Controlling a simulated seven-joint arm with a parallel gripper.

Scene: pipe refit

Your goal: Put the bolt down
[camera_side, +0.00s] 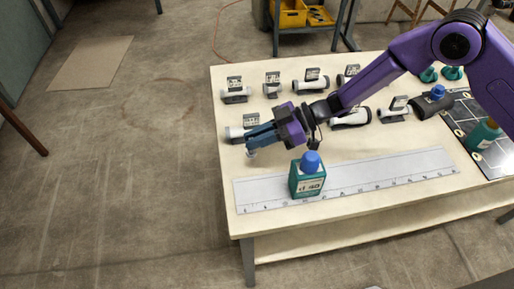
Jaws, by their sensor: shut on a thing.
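My gripper (251,143) reaches in from the right over the left part of the table (370,225), with its blue fingers pointing left. It is shut on a small grey bolt (252,154), which shows just below the fingertips. I cannot tell whether the bolt touches the tabletop. A white pipe piece (235,133) with a small label stand lies right behind the fingertips, partly hidden by them.
Several labelled white pipe pieces (236,95) line the back.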

